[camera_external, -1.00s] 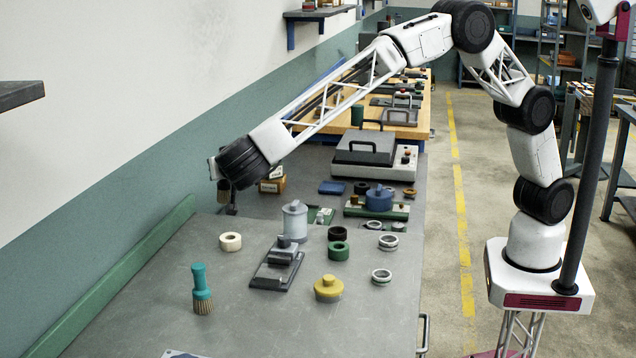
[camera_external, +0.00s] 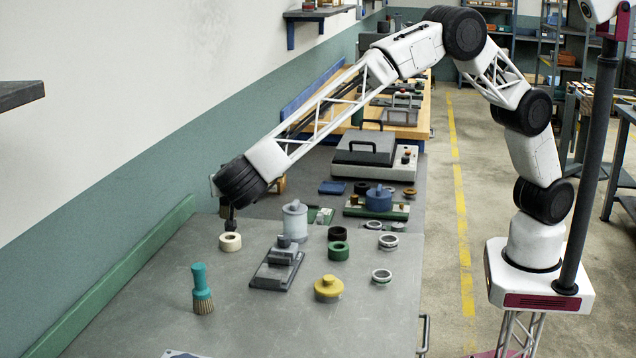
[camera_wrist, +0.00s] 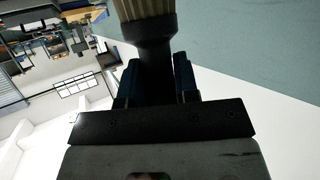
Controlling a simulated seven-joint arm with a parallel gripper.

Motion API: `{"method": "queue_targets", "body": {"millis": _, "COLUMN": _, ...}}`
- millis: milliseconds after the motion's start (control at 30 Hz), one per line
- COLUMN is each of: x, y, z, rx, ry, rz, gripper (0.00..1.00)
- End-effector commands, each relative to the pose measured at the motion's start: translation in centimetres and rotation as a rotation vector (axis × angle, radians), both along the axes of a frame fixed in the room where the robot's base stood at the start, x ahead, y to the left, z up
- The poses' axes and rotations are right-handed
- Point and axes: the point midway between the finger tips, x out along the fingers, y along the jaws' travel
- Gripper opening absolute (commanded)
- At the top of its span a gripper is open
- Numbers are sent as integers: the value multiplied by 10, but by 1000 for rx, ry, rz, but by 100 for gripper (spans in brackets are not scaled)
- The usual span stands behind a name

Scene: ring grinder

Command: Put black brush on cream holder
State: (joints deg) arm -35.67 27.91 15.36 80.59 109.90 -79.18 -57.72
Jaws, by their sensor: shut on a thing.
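The black brush (camera_wrist: 150,42) is between the fingers of my gripper (camera_wrist: 157,82) in the wrist view, with its pale bristles at the top edge. In the external view my gripper (camera_external: 226,205) is at the far left of the bench, with the brush's dark lower part (camera_external: 230,224) beneath it. The cream holder (camera_external: 230,243) is a short ring on the grey bench. The brush's dark end shows right at the holder's top; I cannot tell whether it touches or is inside. My fingers are small and dark in the external view.
A teal brush (camera_external: 201,290) stands in front on the bench (camera_external: 130,318). A green rail (camera_external: 130,268) edges the left side.

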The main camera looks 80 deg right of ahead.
Motion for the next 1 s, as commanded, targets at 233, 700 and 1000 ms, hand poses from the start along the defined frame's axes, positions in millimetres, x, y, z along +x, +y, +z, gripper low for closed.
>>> {"method": "queue_targets", "body": {"millis": 233, "x": 0, "y": 0, "z": -7, "rx": 1, "ry": -1, "rz": 1, "gripper": 5}}
{"method": "queue_targets", "body": {"millis": 700, "x": 0, "y": 0, "z": -32, "rx": 0, "ry": 2, "rz": 1, "gripper": 5}}
{"method": "queue_targets", "body": {"millis": 1000, "x": 0, "y": 0, "z": -56, "rx": 1, "ry": -1, "rz": 0, "gripper": 5}}
